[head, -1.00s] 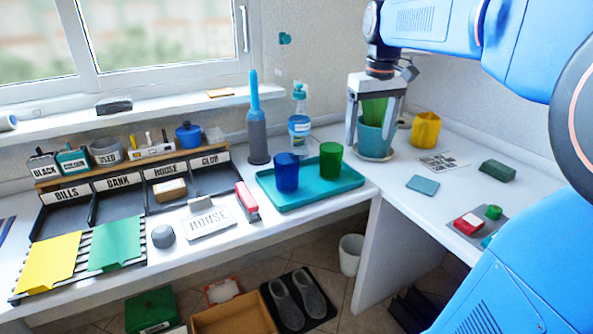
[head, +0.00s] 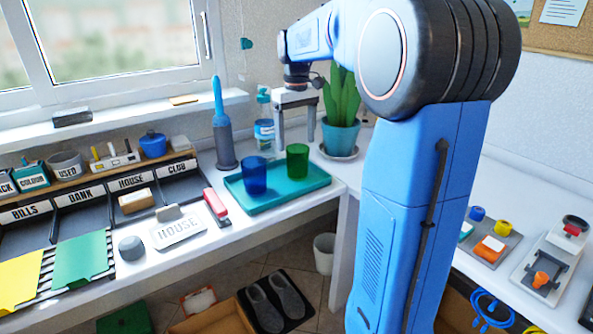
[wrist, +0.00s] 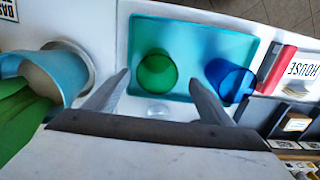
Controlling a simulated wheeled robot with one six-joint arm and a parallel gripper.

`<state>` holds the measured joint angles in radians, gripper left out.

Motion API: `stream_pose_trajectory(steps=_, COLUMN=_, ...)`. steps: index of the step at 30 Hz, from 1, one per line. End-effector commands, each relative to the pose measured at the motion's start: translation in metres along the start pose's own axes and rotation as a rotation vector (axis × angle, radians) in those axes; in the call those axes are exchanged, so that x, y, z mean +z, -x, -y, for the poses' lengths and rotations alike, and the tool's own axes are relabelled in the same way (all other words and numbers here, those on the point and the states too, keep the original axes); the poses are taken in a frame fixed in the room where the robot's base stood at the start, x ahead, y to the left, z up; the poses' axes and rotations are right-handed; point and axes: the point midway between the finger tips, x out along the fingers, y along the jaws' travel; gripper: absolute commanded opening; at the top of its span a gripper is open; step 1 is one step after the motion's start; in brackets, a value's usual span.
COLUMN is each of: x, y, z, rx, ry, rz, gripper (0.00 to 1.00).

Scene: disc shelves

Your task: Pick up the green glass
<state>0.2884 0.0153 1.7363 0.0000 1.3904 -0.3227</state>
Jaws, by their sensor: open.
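The green glass (head: 297,162) stands upright on the right part of a teal tray (head: 310,182). A blue glass (head: 253,176) stands to its left on the same tray. My gripper (head: 296,141) is open and empty, with its fingers pointing down behind the green glass in the head view. In the wrist view, the green glass (wrist: 157,73) shows between my two spread fingertips (wrist: 160,76), and the blue glass (wrist: 231,82) is just beyond the right finger. The fingers do not hold the glass.
A clear bottle (head: 264,132) stands behind the tray, close to my gripper. A teal plant pot (head: 340,138) with tall green leaves stands to the right. A blue-topped grey cylinder (head: 224,140) and a red stapler (head: 216,204) are to the left of the tray.

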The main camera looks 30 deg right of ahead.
Motion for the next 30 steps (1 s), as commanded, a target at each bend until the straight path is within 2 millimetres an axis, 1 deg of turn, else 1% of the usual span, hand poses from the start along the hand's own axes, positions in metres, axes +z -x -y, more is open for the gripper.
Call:
stream_pose_trajectory(steps=1, x=0.0, y=-0.01, z=0.0, rx=-0.001, ry=0.0, rz=0.002, gripper=0.76)
stream_pose_trajectory(steps=6, x=0.0, y=-0.034, z=0.0, rx=-0.001, ry=0.0, rz=0.002, gripper=0.76)
stream_pose_trajectory(steps=9, x=0.0, y=-0.042, z=0.0, rx=0.0, ry=0.0, rz=0.001, gripper=0.76)
stream_pose_trajectory(steps=14, x=0.0, y=-0.05, z=-0.001, rx=0.0, ry=0.0, rz=0.001, gripper=0.76)
stream_pose_trajectory(steps=21, x=0.0, y=-0.081, z=-0.004, rx=-0.001, ry=0.0, rz=0.002, gripper=0.76)
stream_pose_trajectory(steps=24, x=0.0, y=-0.091, z=-0.004, rx=0.0, ry=0.0, rz=0.001, gripper=0.76)
stream_pose_trajectory(steps=27, x=0.0, y=-0.097, z=-0.004, rx=0.0, ry=0.0, rz=0.0, gripper=0.76)
stream_pose_trajectory(steps=30, x=0.0, y=-0.098, z=-0.004, rx=0.0, ry=0.0, rz=-0.001, gripper=0.76)
